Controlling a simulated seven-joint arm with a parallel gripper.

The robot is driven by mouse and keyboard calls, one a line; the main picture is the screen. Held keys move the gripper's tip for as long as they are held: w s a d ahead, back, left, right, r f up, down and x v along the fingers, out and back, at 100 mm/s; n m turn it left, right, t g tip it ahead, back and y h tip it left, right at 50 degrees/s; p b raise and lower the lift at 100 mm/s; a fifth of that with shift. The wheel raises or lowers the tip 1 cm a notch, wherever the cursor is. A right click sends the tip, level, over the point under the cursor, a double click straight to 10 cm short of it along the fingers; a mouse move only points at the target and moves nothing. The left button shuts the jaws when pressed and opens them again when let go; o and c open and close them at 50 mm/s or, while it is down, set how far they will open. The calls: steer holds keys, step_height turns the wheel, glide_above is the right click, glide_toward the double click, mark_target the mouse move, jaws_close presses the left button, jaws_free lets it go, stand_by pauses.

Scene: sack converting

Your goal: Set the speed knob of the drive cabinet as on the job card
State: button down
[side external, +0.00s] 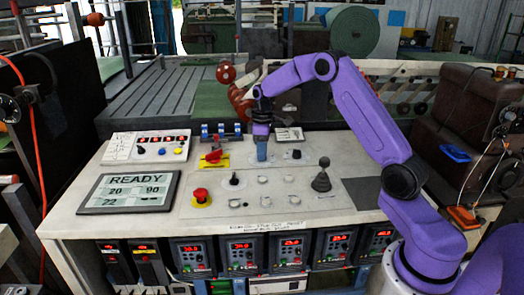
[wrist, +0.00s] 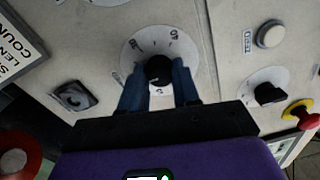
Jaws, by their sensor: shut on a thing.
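My gripper (wrist: 160,82) is shut on a black round knob (wrist: 159,70) in the wrist view, with a blue finger on each side of it. The knob sits on a white dial plate (wrist: 134,50) with dark marks around it; the marks are too small to read surely. In the side view my gripper (side external: 262,158) points down at the sloped console top (side external: 190,220), and its fingers hide the knob. I cannot tell the knob's setting. No sheet is clearly legible as the job card.
A READY display (side external: 130,190) lies at left. Drive units with red readouts (side external: 242,250) line the front below.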

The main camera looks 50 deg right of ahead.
steer(key=c, duration=1.9)
jaws_free()
steer(key=shift+m, duration=0.3)
steer(key=shift+o, duration=0.2)
steer(key=m, duration=0.5)
steer(key=shift+m, duration=0.3)
steer(key=m, duration=0.3)
steer(key=shift+r+m, duration=0.1)
steer(key=shift+m, duration=1.9)
steer(key=o, duration=1)
steer(key=shift+o, duration=0.2)
